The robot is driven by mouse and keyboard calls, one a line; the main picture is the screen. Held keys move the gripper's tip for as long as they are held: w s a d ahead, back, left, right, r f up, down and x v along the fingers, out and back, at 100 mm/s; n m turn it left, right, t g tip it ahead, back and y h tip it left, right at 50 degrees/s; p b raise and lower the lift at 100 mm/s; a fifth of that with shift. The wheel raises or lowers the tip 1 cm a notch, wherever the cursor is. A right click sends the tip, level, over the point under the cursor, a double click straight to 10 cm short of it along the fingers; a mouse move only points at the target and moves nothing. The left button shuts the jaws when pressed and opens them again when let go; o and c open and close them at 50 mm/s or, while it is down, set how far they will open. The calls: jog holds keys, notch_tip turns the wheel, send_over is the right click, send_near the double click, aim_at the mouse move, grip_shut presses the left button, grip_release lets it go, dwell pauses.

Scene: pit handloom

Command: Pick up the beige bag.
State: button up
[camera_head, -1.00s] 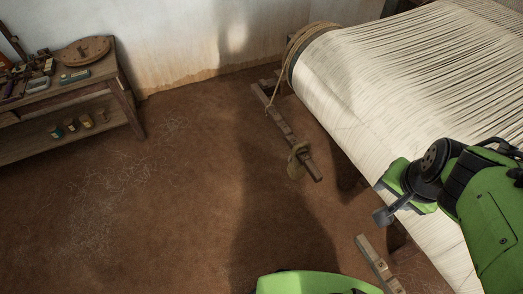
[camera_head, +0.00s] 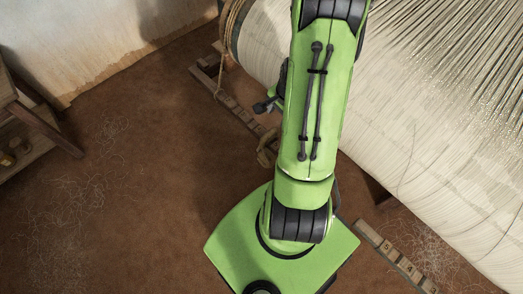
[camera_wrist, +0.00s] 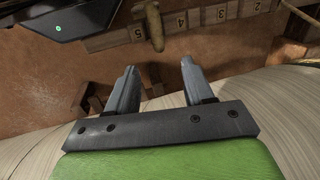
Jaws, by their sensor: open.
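The beige bag (camera_head: 267,153) hangs at the notched wooden bar (camera_head: 240,116) beside the loom, partly hidden by my arm in the head view. In the wrist view, the bag (camera_wrist: 154,26) shows at the top centre as a narrow tan shape against the numbered bar (camera_wrist: 112,38). My gripper (camera_wrist: 159,78) is open and empty, its two grey fingers pointing toward the bag with a gap between them and it. In the head view only a dark part of the gripper (camera_head: 265,106) shows beside my arm, near the bar.
The loom's wide roll of pale warp threads (camera_head: 420,130) fills the right side. A rope (camera_head: 229,35) loops at its end. A second numbered bar (camera_head: 395,257) lies at the lower right. A wooden shelf (camera_head: 30,115) stands at the left.

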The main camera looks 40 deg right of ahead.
aim_at(272, 131)
jog(key=f, duration=0.2)
jog(key=w+f+b, duration=0.1)
jog(key=f, duration=0.2)
jog(key=f+b, duration=0.1)
jog(key=f, duration=0.2)
jog(key=shift+w, duration=0.25)
jog(key=f, duration=0.2)
jog(key=f+b, duration=0.1)
jog(key=w+f+b, duration=0.1)
jog(key=f, duration=0.1)
jog(key=shift+a+f, duration=0.15)
jog(key=shift+f, duration=0.15)
jog(key=shift+s+r, duration=0.1)
grip_shut()
